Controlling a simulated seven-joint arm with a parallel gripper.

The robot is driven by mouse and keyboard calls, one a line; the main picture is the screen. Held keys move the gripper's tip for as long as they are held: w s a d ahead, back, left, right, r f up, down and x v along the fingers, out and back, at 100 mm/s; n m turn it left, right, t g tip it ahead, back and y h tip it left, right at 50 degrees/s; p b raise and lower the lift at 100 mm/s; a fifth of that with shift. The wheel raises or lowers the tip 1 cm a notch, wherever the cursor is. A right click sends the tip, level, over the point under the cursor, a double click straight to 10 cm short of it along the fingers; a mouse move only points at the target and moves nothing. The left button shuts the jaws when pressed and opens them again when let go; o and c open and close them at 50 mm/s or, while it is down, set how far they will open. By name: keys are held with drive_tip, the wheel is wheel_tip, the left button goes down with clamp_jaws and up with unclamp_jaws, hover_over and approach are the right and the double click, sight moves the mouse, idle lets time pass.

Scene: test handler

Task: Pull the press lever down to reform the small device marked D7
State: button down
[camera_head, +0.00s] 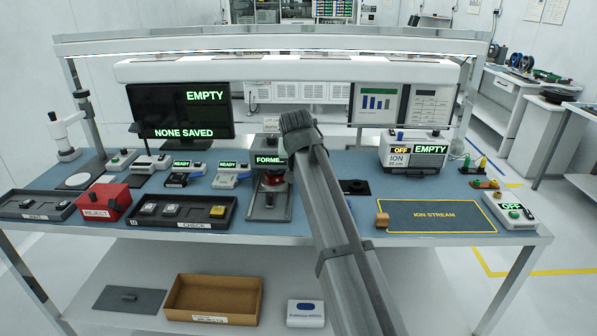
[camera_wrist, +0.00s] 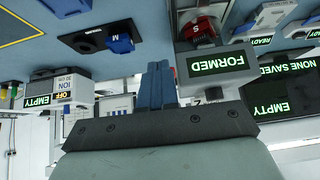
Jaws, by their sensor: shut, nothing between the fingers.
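The press (camera_head: 268,203) stands mid-bench, just left of my arm, with a grey base and a red part above it. Its display (camera_wrist: 217,63) reads FORMED in the upside-down wrist view; my arm partly covers it in the head view. I cannot make out the lever clearly. The device marked D7 cannot be identified; no such mark is legible. My gripper (camera_wrist: 160,82) has its blue fingers together and empty, beside the press display in the wrist view. In the head view the fingertips are hidden behind my arm.
The CHECK tray (camera_head: 180,226) with small devices and the red REJECT box (camera_head: 104,203) are at left. Monitors (camera_head: 181,111) stand at the back under an overhead beam.

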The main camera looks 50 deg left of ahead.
drive_tip(key=v, duration=0.8)
drive_tip(key=shift+s+d, duration=0.2)
drive_tip(key=shift+d, duration=0.05)
idle(0.4)
